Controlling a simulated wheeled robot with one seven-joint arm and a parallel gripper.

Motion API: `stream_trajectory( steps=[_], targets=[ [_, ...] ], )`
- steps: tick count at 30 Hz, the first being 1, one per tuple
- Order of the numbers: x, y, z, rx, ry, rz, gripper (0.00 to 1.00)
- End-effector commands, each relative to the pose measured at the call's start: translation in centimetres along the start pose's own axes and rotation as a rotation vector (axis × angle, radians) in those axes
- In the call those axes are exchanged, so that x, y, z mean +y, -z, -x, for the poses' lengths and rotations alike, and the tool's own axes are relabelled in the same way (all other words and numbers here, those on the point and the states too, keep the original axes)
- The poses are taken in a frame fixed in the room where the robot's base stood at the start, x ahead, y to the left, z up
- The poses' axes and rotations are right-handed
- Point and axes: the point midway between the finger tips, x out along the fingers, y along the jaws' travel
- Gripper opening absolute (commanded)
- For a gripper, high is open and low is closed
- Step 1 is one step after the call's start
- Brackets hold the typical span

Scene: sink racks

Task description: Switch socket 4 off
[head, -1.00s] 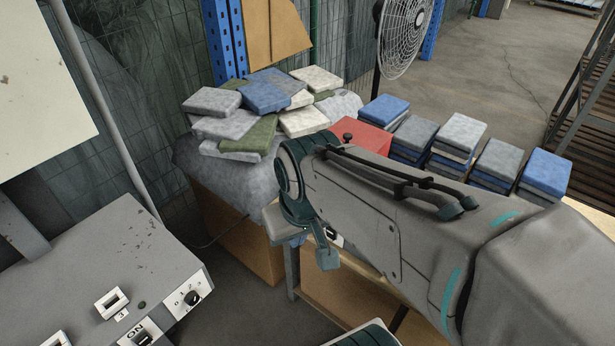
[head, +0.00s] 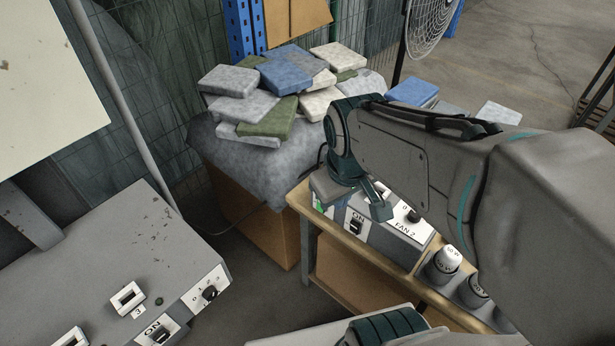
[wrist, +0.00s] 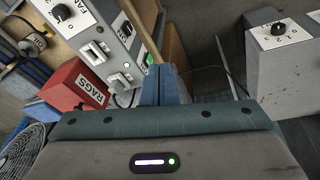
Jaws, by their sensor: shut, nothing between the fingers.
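The grey panel (head: 95,265) at the left carries a white socket switch marked 3 (head: 127,298). Another white switch (head: 70,339) is cut off at the bottom edge, and its number is not visible. An ON-marked switch (head: 155,330) and a black knob (head: 209,293) are on the front face. No legible 4 shows, so I cannot identify socket 4. My gripper (wrist: 162,78) is shut and empty in the wrist view, its tips near a grey control box (wrist: 100,35). The panel's knob face (wrist: 280,35) is at the right there, apart from the fingers.
The FAN 2 box (head: 400,228) sits on a wooden bench (head: 325,237) with weights beside it. A pile of blocks (head: 275,85) rests on cloth over a carton. The red RAGS box (wrist: 75,90) is beside the control box. Floor between panel and bench is clear.

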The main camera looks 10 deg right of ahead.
Motion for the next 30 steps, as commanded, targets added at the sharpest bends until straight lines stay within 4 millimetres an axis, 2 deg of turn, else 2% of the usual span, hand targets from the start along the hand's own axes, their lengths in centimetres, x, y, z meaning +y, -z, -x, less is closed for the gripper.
stream_trajectory(
  steps=[9,18,24,30],
  targets=[
    [1.1,6.5,-7.2,-0.116,0.005,0.83,0.0],
    [0.3,10.8,-15.5,-0.141,0.112,1.573,0.0],
    [-0.4,12.0,-18.9,-0.117,0.161,1.845,0.0],
    [-0.6,12.3,-19.7,-0.109,0.173,1.917,0.0]
  ],
)
